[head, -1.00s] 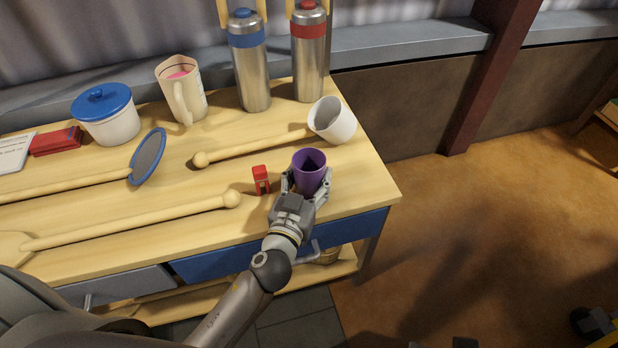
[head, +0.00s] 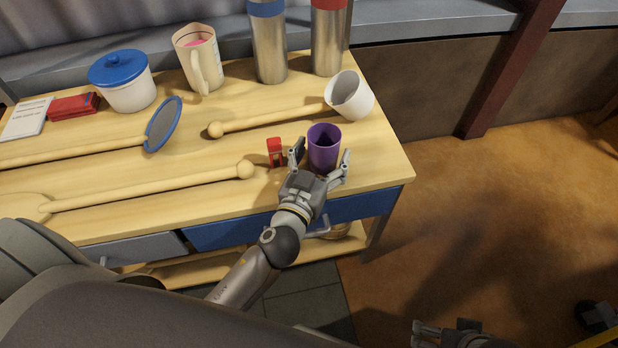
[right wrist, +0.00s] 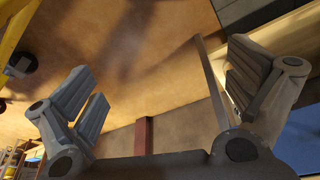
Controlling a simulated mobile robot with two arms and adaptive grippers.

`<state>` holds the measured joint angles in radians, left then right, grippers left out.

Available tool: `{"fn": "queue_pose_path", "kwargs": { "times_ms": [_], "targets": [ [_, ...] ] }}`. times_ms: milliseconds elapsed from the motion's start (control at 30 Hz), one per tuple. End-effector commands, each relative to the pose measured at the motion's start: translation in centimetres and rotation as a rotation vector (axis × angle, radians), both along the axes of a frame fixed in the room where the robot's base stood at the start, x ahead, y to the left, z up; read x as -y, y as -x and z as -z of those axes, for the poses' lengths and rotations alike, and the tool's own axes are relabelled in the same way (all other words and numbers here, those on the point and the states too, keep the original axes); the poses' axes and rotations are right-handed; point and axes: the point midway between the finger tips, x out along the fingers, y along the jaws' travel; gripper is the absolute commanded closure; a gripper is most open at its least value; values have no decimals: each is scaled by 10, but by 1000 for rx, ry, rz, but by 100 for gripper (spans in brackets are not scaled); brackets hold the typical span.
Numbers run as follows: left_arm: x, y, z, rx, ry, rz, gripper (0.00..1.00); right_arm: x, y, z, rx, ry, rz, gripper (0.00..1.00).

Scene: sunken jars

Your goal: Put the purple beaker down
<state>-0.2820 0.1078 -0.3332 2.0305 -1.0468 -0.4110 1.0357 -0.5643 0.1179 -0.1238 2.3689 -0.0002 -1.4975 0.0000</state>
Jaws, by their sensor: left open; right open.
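The purple beaker (head: 324,146) stands upright on the wooden table (head: 384,172), near its right front corner. My left gripper (head: 320,160) is open, with one finger on each side of the beaker's near part and gaps between fingers and beaker. My right gripper (head: 445,332) shows only in part at the bottom edge of the head view. In the right wrist view its fingers (right wrist: 165,95) are spread wide with nothing between them.
A small red object (head: 275,152) stands just left of the left gripper. A white cup (head: 349,97) lies tilted behind the beaker. A long wooden stick (head: 150,187) lies to the left. Two steel flasks (head: 268,45) stand at the back.

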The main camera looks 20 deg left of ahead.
Motion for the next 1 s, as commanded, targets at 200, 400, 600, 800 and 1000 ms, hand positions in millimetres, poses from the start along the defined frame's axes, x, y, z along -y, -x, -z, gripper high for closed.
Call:
{"fn": "queue_pose_path", "kwargs": {
  "times_ms": [200,400,600,800,1000],
  "targets": [
    [0,38,1,-3,4,-2,22,1,7,-19,11,-2,0,0],
    [0,71,0,-3,2,-2,22,1,9,-18,11,-1,1,0],
    [0,95,-2,-1,2,-2,22,1,8,-10,12,0,1,0],
    [0,107,-5,1,0,-2,22,1,8,-6,12,0,1,0],
    [0,110,-6,1,-1,-1,22,1,8,-6,11,0,0,0]
  ]
}}
